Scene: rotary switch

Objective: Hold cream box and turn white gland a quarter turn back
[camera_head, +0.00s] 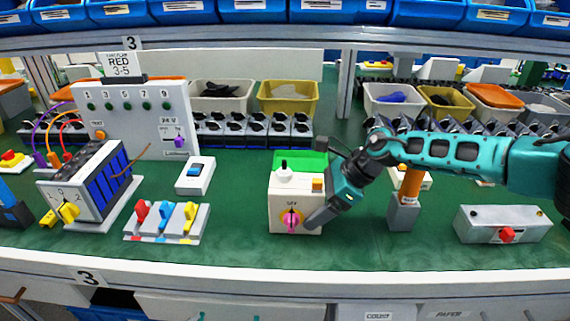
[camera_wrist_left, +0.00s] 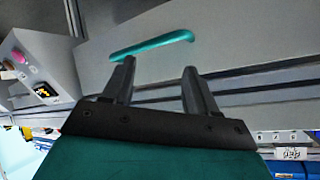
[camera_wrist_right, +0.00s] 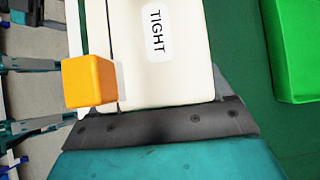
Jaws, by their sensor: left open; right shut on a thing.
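The cream box (camera_head: 281,207) stands on the green bench in the middle of the head view. A pink-and-yellow rotary knob (camera_head: 291,219) is on its front, and an orange block (camera_head: 317,184) is on top. The white gland (camera_head: 284,175), with a black part standing up from it, is on top at the left. My right gripper (camera_head: 318,212) is shut on the box from its right side. The right wrist view shows the box top (camera_wrist_right: 180,70) with a "TIGHT" label between the fingers; the gland is out of that view. My left gripper (camera_wrist_left: 158,80) is open and empty, outside the head view.
A green block (camera_head: 312,160) lies behind the box. Left of it are a white rocker switch (camera_head: 195,176) and a base with coloured levers (camera_head: 166,222). A grey post with an orange top (camera_head: 404,215) and a grey box with a red knob (camera_head: 500,225) stand right.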

